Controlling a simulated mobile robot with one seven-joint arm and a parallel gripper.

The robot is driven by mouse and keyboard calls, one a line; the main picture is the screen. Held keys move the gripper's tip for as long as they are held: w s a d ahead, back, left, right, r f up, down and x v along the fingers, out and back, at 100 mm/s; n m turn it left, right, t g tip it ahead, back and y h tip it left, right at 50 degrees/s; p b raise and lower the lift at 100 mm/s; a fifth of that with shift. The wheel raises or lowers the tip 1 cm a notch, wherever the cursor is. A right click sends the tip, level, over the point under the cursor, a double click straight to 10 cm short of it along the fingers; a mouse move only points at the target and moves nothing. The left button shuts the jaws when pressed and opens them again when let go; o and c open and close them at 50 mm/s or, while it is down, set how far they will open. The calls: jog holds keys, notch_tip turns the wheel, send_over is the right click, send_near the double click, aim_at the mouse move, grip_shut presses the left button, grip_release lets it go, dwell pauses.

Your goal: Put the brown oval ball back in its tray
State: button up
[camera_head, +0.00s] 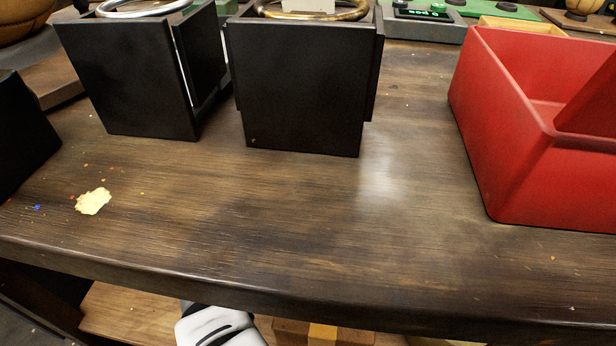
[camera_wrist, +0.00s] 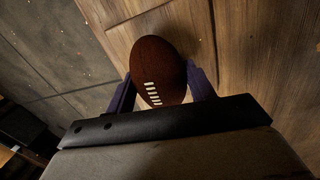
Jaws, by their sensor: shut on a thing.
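The brown oval ball (camera_wrist: 158,68) shows in the wrist view, with white laces on the side facing the camera. My gripper (camera_wrist: 161,88) is shut on it, with one dark purple finger on each side. Behind the ball is a brown wooden surface; I cannot tell how far the ball is from it. In the head view neither the ball nor the gripper fingers show; only a white part of my arm shows at the bottom edge. A red tray-like box (camera_head: 520,180) stands at the right of the table; I cannot tell whether it is the ball's tray.
Two black boxes, a left one (camera_head: 128,80) and a middle one (camera_head: 298,90), stand on the dark wooden table (camera_head: 300,230), with metal rings at their tops. A yellowish scrap (camera_head: 93,201) lies at the left. The table's front middle is clear. A scale-like device (camera_head: 425,22) stands behind.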

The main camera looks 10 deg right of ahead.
jog(key=o, duration=1.1)
jog(key=r+p, duration=0.1)
jog(key=r, duration=0.3)
jog(key=s+a+r+p, duration=0.1)
jog(key=r, duration=0.3)
jog(key=s+r+p, duration=0.1)
jog(key=r, duration=0.3)
jog(key=shift+a+r+p, duration=0.15)
jog(key=shift+p, duration=0.2)
